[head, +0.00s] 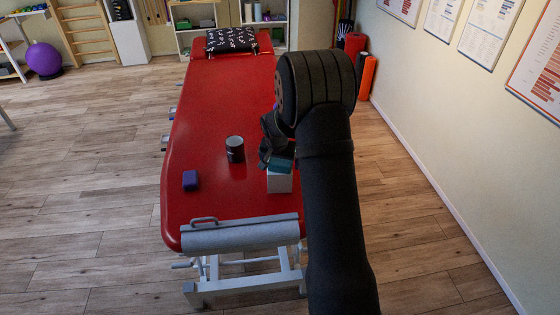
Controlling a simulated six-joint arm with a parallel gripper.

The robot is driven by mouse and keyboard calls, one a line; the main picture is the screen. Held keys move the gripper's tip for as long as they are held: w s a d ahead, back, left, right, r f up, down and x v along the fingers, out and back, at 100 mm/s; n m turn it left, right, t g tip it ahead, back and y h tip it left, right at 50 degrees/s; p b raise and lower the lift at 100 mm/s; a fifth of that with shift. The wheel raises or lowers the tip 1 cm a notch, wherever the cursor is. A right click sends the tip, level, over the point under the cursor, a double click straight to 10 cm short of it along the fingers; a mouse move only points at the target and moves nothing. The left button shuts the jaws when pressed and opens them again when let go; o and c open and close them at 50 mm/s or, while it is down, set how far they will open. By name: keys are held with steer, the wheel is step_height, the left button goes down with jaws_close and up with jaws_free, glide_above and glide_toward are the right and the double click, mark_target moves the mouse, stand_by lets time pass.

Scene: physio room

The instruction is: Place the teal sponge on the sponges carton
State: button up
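The teal sponge (281,165) is at the top of a white carton (279,183), which seems to be the sponges carton; no label can be read. The carton stands on the red treatment table, right of its middle. My gripper (271,158) is right at the sponge, with a dark finger showing at the sponge's left side. My arm hides the other finger and part of the sponge. I cannot tell whether the fingers grip the sponge, or whether the sponge rests fully on the carton.
On the red table (208,130), a dark cylindrical can (235,149) stands left of the carton. A small blue-purple block (190,180) lies farther left. A patterned black pillow (231,40) is at the far end. The table's middle and far part look clear.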

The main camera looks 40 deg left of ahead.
mark_target(280, 162)
steer(key=v, duration=1.2)
steer(key=shift+r, duration=0.2)
steer(key=x, duration=1.2)
steer(key=shift+w+r, duration=0.1)
steer(key=shift+r, duration=1.45)
